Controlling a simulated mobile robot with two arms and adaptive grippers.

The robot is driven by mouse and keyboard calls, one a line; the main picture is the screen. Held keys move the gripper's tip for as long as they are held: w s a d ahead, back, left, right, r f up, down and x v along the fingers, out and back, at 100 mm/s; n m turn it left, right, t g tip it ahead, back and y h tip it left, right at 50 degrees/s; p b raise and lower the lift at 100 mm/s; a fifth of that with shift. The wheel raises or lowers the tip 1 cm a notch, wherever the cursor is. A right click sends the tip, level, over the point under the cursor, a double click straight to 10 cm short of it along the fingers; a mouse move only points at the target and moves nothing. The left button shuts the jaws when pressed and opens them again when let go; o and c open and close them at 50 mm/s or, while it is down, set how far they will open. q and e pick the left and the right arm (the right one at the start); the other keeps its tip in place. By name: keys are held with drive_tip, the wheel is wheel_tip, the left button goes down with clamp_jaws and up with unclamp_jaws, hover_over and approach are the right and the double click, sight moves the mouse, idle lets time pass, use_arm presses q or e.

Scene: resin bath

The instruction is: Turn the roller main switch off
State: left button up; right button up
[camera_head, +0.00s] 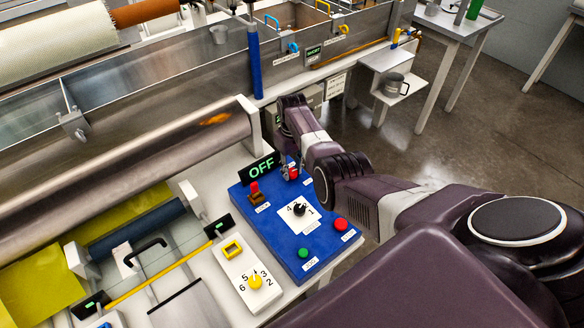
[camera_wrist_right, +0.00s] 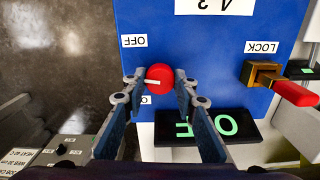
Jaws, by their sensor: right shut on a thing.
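The main switch is a round red knob (camera_wrist_right: 159,77) with a white pointer line, on the blue control panel (camera_wrist_right: 200,30). In the wrist view its line points left. An OFF label (camera_wrist_right: 133,41) lies to the upper left of the knob; another label below it is partly hidden by a finger. My right gripper (camera_wrist_right: 158,88) is shut on the knob, one fingertip on each side. In the head view the knob (camera_head: 292,173) shows beside my right gripper (camera_head: 288,164). The display (camera_head: 261,167) behind the panel reads OFF in green. My left gripper is out of view.
A red-handled LOCK lever (camera_head: 255,191) stands close to the knob. The panel also has a black numbered dial (camera_head: 299,209), a red button (camera_head: 340,224) and a green button (camera_head: 303,253). A large metal roller (camera_head: 150,165) lies to the left.

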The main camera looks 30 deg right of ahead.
sight(292, 171)
drive_tip(key=m, duration=0.4)
drive_tip(key=shift+r+m+p, duration=0.1)
drive_tip(key=shift+m+p, duration=0.2)
drive_tip(key=shift+p, duration=0.05)
drive_tip(key=shift+m, duration=1.9)
drive_tip(key=o, duration=1.2)
drive_tip(key=shift+c, duration=0.2)
wheel_tip(292, 171, up, 12)
